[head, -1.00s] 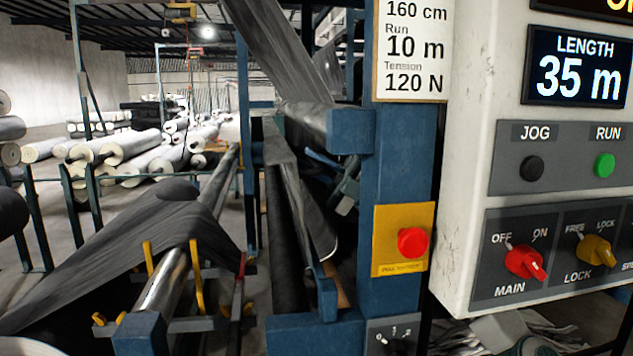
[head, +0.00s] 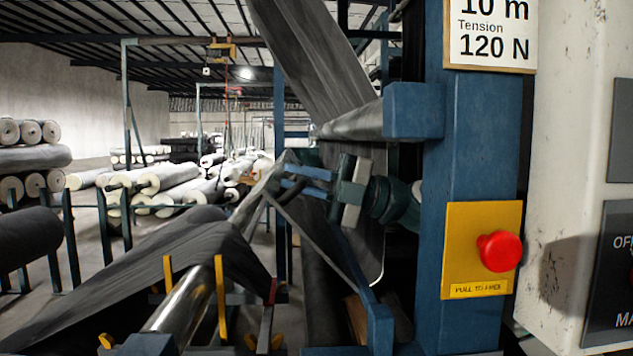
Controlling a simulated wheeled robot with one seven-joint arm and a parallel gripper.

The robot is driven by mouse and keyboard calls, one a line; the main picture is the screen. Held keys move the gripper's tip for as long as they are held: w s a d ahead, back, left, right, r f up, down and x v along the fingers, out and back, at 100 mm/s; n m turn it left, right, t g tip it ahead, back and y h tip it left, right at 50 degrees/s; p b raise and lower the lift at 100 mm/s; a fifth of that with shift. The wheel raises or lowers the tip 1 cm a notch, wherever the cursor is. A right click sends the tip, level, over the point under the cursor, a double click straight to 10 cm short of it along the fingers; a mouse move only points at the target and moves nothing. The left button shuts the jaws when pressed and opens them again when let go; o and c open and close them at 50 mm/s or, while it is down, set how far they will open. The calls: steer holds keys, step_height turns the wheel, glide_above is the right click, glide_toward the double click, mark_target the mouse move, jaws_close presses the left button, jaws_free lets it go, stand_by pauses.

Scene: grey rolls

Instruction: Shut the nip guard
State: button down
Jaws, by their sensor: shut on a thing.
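The nip guard (head: 358,268) appears as a slim blue and dark frame slanting beside the rollers, left of the blue machine post. My gripper (head: 296,180) reaches in from the right, in front of the hanging dark web. Its blue fingers point left and are shut on what looks like the upper end of the guard frame. The exact contact is small and partly hidden by the fingers. I cannot tell how far the guard stands from its closed position.
The blue post (head: 470,130) carries a yellow plate with a red stop button (head: 500,251). A white control cabinet (head: 565,180) stands at the right. A steel roller (head: 187,300) with yellow brackets and dark fabric (head: 110,270) fills the lower left. Fabric rolls lie behind.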

steer(key=shift+a+f, duration=0.25)
stand_by(0.3)
steer(key=c, duration=1.8)
jaws_free()
steer(key=shift+d, duration=0.1)
steer(key=shift+r, duration=0.1)
steer(key=v, duration=1.3)
steer(key=shift+d+p, duration=0.3)
steer(key=shift+d, duration=0.1)
